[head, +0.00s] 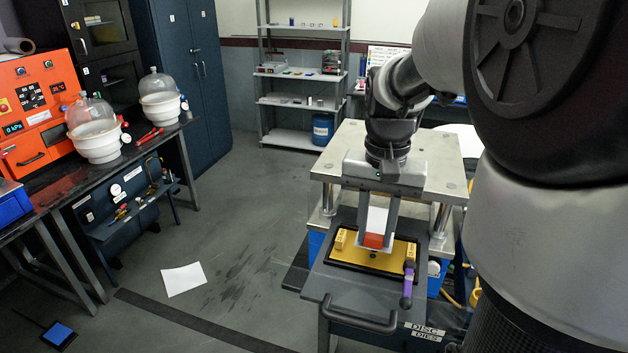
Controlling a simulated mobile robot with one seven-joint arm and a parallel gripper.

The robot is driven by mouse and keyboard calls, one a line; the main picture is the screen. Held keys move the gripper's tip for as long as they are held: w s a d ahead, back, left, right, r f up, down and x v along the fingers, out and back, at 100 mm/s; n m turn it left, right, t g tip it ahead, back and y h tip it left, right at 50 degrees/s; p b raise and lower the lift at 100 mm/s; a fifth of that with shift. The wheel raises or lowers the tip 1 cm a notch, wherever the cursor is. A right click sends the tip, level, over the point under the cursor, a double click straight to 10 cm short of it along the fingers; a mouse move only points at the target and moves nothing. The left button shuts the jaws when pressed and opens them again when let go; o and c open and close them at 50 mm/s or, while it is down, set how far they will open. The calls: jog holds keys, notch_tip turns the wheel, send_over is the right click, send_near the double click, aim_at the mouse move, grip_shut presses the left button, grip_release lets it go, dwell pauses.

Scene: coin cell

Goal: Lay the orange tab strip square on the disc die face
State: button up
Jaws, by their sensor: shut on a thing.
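My gripper (375,243) points down over the disc die face, its two fingers on either side of an orange piece. This orange tab strip (374,240) is between the fingertips, and the gripper is shut on it. A pale panel (377,216) shows between the fingers above the orange. The die face (350,265) is a yellow plate with a black border, on a grey drawer-like tray of the press. The strip is over its back middle part; I cannot tell whether it touches the plate.
The press's upper plate (338,160) is close behind my wrist. A dark handle (350,318) is in front. A paper sheet (184,279) lies on the floor.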

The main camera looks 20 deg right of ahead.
jog(key=shift+f+b, duration=2.2)
jog(key=shift+f, duration=1.45)
jog(key=shift+f, duration=0.35)
jog(key=o, duration=1.1)
jog(key=shift+r, duration=0.1)
jog(key=shift+r+p, duration=2.9)
jog(key=shift+r, duration=0.6)
